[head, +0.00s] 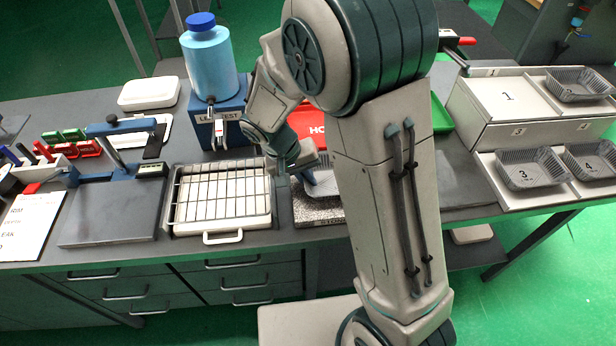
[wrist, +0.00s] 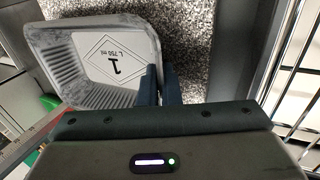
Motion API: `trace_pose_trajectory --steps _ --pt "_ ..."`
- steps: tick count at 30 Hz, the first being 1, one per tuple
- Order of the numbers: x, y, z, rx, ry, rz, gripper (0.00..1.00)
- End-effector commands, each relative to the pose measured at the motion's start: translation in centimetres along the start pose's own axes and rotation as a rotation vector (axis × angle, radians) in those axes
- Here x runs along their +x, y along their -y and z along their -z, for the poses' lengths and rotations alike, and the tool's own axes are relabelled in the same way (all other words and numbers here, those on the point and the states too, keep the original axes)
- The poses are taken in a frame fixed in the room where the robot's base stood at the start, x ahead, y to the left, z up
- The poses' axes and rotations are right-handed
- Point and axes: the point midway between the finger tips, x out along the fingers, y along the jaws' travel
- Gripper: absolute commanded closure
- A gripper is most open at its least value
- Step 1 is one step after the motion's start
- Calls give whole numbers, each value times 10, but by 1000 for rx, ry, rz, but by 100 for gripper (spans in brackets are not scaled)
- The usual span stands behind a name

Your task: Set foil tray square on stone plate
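The grey foil tray (wrist: 75,70), with a "1 L 750 ml" diamond mark on its floor, fills the left of the wrist view. In the head view the tray (head: 324,184) shows partly, behind my arm. The speckled stone plate (wrist: 190,30) lies beneath it and shows to its right; its front part (head: 318,212) shows in the head view. The tray sits to the left on the plate in the wrist view. My gripper (wrist: 160,84) has its fingers close together around the tray's right wall, one inside and one outside. I cannot tell whether the tray rests on the plate.
A wire rack over a white pan (head: 222,195) stands left of the plate. A blue leak-test stand with a bottle (head: 210,65) is behind. A red bin (head: 305,128) lies behind my gripper. Numbered shelves with foil trays (head: 530,170) are at the right.

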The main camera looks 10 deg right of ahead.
Motion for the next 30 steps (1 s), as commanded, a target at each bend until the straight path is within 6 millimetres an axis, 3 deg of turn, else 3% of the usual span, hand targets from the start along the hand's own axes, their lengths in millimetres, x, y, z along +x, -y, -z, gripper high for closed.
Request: trace_pose_trajectory --steps 6,9,23,30 --pt "3 1 0 0 0 0 100" --pt "2 1 0 0 0 0 71" --pt "1 4 0 -4 -2 3 71" --pt "-29 2 0 0 -6 5 71"
